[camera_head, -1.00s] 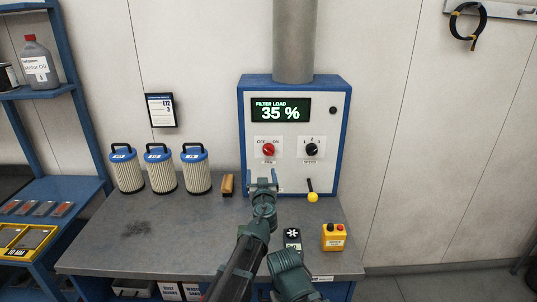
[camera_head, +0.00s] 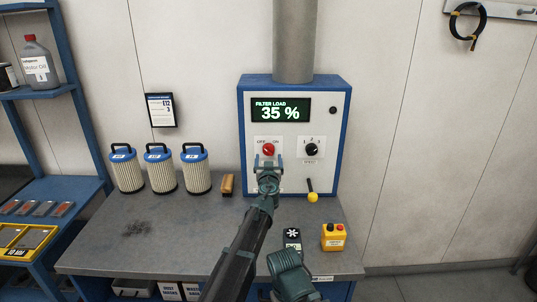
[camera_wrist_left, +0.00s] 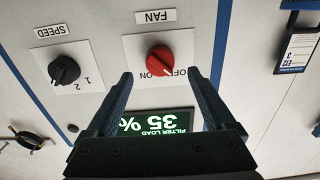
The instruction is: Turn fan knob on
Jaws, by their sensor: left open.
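The red fan knob (camera_head: 268,148) sits on a white plate at the left of the control box's front, under the display, between OFF and ON labels. In the left wrist view, which is upside down, the knob (camera_wrist_left: 160,61) shows between the two fingers, with the FAN label by it. I cannot clearly tell which label it points to. My left gripper (camera_head: 268,159) is open and empty just below and in front of the knob, and its fingertips (camera_wrist_left: 158,74) straddle it in the wrist picture. I see no clear contact.
The black speed knob (camera_head: 312,149) is right of the fan knob. The display (camera_head: 281,110) reads FILTER LOAD 35 %. A yellow-tipped lever (camera_head: 312,196) hangs below. Several filters (camera_head: 161,172), a brush (camera_head: 227,185) and a yellow button box (camera_head: 333,237) stand on the bench.

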